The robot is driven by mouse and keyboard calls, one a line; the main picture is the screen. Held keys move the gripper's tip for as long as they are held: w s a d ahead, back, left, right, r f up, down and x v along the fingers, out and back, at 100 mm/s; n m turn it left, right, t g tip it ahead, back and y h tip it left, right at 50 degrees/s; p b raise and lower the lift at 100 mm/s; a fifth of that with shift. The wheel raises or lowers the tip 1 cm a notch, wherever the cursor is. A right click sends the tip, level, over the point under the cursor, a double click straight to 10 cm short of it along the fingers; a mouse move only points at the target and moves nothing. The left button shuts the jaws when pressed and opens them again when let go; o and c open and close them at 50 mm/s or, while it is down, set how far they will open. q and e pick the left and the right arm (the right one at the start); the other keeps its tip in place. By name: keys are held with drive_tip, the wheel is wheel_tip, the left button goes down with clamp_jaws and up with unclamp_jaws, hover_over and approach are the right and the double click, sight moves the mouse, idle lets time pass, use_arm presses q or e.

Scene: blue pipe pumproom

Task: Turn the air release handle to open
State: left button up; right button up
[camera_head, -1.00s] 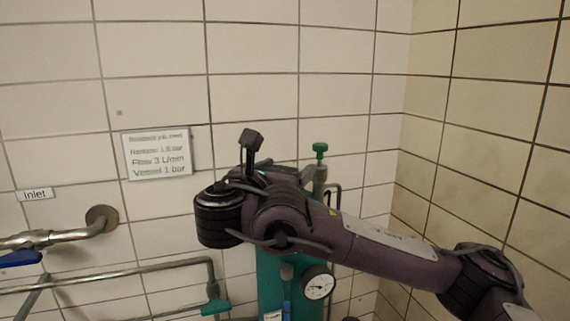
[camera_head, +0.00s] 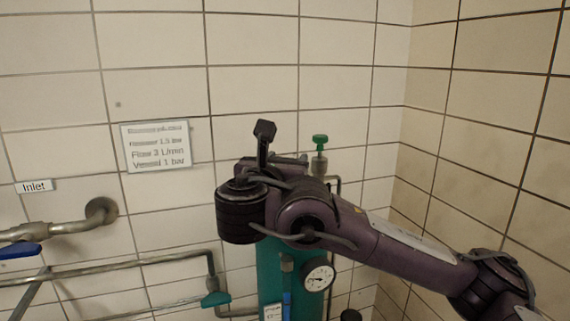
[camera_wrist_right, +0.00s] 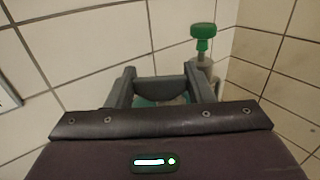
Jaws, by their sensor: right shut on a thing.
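My right gripper (camera_head: 290,161) is at the top of the teal vessel (camera_head: 268,262), with its arm coming in from the right. In the right wrist view, its two grey fingers (camera_wrist_right: 160,82) stand apart around a grey part with a little teal behind it. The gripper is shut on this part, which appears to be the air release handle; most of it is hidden. A green knob on a grey stem (camera_head: 320,143) stands free behind and to the right of the gripper; it also shows in the right wrist view (camera_wrist_right: 202,36). My left gripper is out of view.
A pressure gauge (camera_head: 318,277) and a blue-handled valve (camera_head: 287,300) sit on the vessel below my right arm. Pipes with a teal handle (camera_head: 215,299) and a blue lever (camera_head: 18,250) are at left. Tiled walls stand behind and at right.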

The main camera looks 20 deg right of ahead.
drive_tip(key=shift+o, duration=0.2)
drive_tip(key=n+t+y, duration=0.1)
drive_tip(key=n+y, duration=0.1)
drive_tip(key=y, duration=0.1)
drive_tip(key=n+t+y, duration=0.1)
drive_tip(key=n+y, duration=0.1)
drive_tip(key=y, duration=0.1)
drive_tip(key=shift+d+t, duration=0.1)
drive_tip(key=shift+t, duration=0.2)
drive_tip(key=shift+n+y+b, duration=0.4)
drive_tip(key=shift+n+y, duration=1.1)
drive_tip(key=shift+y, duration=0.7)
drive_tip(key=shift+r+y, duration=0.1)
drive_tip(key=shift+y, duration=0.2)
drive_tip(key=o, duration=1)
drive_tip(key=shift+c, duration=0.2)
drive_tip(key=s+p, duration=0.1)
drive_tip(key=s, duration=0.6)
drive_tip(key=shift+s+d+p, duration=0.15)
drive_tip(key=shift+s+p, duration=0.25)
